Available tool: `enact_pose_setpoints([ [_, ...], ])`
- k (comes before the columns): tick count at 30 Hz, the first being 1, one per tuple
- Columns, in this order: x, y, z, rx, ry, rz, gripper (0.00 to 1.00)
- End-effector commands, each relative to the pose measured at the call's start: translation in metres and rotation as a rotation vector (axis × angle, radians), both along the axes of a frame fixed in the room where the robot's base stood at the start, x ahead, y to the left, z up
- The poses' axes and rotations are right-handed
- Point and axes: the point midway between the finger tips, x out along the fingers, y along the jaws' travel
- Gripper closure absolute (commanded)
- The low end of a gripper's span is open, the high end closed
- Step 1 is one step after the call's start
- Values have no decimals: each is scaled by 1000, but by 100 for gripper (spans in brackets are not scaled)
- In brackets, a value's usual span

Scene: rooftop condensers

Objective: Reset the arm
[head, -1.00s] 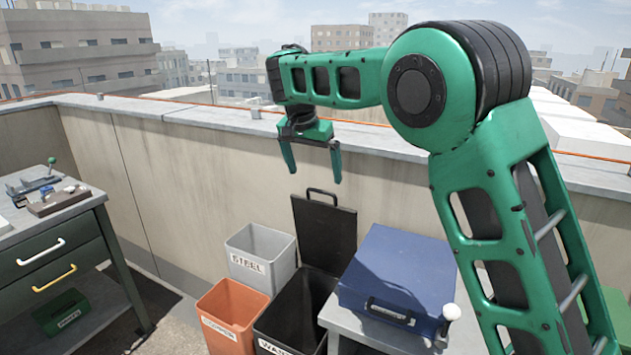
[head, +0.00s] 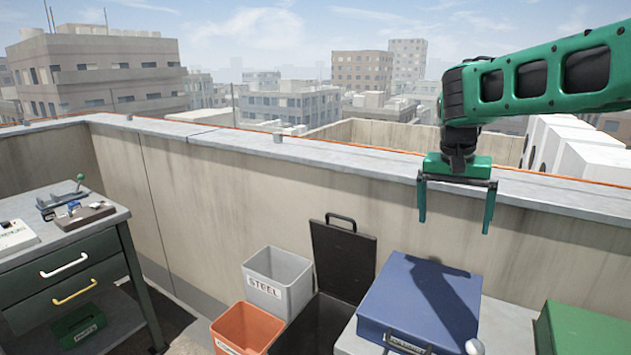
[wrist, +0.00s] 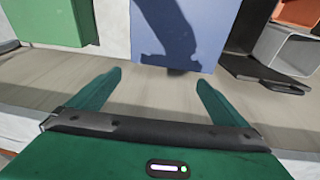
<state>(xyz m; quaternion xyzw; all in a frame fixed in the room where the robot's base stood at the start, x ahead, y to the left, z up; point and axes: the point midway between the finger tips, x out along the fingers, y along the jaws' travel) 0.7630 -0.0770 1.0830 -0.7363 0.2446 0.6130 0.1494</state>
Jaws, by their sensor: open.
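My green gripper (head: 456,208) hangs from my arm at the right of the head view, fingers pointing down and spread apart. It is open and empty, above and behind the blue box in the picture, with the parapet wall behind it. In the wrist view my gripper's two fingers (wrist: 160,85) are wide apart with nothing between them. The blue box (head: 400,300) is shut and my arm's shadow falls on its lid; it also shows in the wrist view (wrist: 205,25).
A grey bin labelled STEEL (head: 280,285), an orange bin (head: 240,330) and a black bin with its lid (head: 343,262) raised stand left of the blue box. A green box (head: 585,328) is at right. A drawer workbench (head: 75,275) stands left. The parapet (head: 230,200) runs behind.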

Motion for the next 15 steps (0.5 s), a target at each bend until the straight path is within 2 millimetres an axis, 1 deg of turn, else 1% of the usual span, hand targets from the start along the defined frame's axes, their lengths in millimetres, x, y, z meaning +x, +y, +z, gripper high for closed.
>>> enact_pose_setpoints([
  [1, -26, -24, -2, 9, 14, -11, 2],
  [2, -40, -35, -5, 15, 23, -12, 2],
  [3, -60, -49, -9, 22, 35, -13, 2],
  [5, -91, -67, -15, 36, 52, -14, 2],
  [6, -112, -77, -21, 46, 63, -15, 2],
  [8, -144, -90, -29, 61, 77, -14, 2],
  [9, -166, -96, -35, 72, 87, -13, 2],
  [10, -182, -101, -40, 81, 93, -13, 2],
  [11, -198, -104, -45, 90, 99, -12, 2],
  [12, -219, -107, -53, 103, 106, -12, 2],
  [14, -249, -109, -64, 121, 115, -8, 2],
  [15, -268, -109, -72, 133, 119, -6, 2],
])
